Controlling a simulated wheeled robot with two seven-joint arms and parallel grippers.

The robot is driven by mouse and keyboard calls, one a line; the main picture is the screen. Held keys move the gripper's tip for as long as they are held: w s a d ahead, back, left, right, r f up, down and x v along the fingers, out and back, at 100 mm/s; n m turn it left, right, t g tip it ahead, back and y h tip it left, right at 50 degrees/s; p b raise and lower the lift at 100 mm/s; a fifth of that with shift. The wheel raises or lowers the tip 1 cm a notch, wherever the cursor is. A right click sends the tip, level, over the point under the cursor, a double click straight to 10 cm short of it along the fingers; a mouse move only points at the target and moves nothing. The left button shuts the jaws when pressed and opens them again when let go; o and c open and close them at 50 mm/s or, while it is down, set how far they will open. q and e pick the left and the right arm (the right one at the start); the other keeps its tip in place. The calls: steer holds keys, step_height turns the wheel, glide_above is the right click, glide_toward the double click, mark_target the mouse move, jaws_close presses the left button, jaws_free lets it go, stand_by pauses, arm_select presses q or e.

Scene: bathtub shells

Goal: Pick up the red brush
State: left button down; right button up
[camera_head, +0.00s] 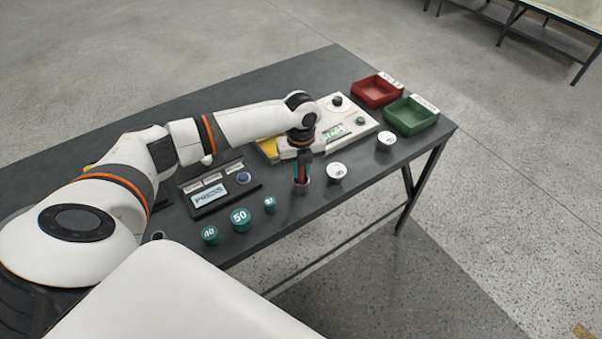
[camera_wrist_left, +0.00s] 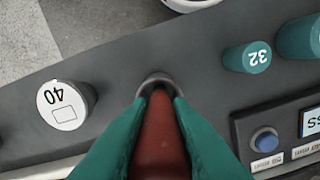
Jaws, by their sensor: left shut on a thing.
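The red brush shows as a red handle (camera_wrist_left: 158,135) between the two green fingers of my left gripper in the left wrist view. My left gripper (camera_head: 301,178) is shut on it and points down near the front edge of the table. In the head view the fingers hide most of the brush. Its lower end is at a small grey round holder (camera_head: 301,189), whose rim (camera_wrist_left: 157,79) also shows in the left wrist view. I cannot tell whether the end is inside the holder or just above it.
White-topped cylinders (camera_head: 337,171) (camera_head: 386,141) stand to the right, and teal cylinders (camera_head: 240,218) to the left. A panel (camera_head: 218,190) with a blue button and a white device (camera_head: 345,122) lie behind. Red (camera_head: 377,91) and green (camera_head: 411,115) trays are at the far right.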

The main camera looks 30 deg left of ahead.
arm_select(q)
steer(key=shift+r, duration=0.15)
step_height(320, 180, up, 10)
steer(key=shift+f+b, duration=0.1)
steer(key=shift+b, duration=0.6)
